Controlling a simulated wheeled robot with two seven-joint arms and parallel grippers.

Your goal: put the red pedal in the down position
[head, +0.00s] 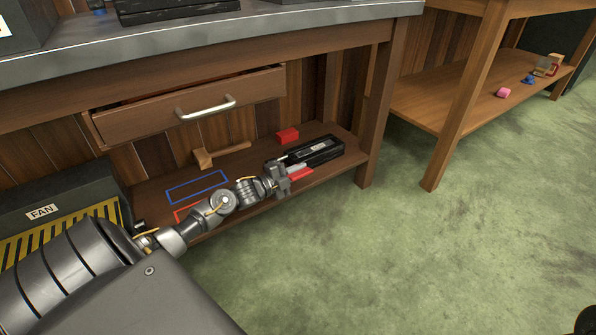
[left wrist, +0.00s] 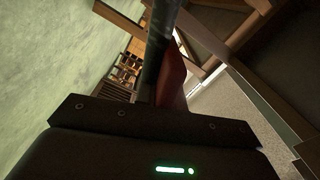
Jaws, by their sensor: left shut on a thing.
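The red pedal (head: 301,174) shows as a low red piece on the lower shelf, at the front side of a long black device (head: 322,151). My left gripper (head: 281,178) is at the pedal's left end, shut on it; the fingers and wrist hide part of it. In the left wrist view, a red piece (left wrist: 173,80) stands beside a dark bar (left wrist: 157,50) just beyond the gripper body. The exact contact and the pedal's tilt are too small to tell. My right gripper is not in view.
A red block (head: 287,135) lies behind the black device. Blue (head: 197,187) and red (head: 183,213) outlines mark the shelf. A wooden piece (head: 203,158) lies at the back. An open drawer (head: 190,108) juts out above. A table leg (head: 374,115) stands right; a FAN box (head: 60,215) sits left.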

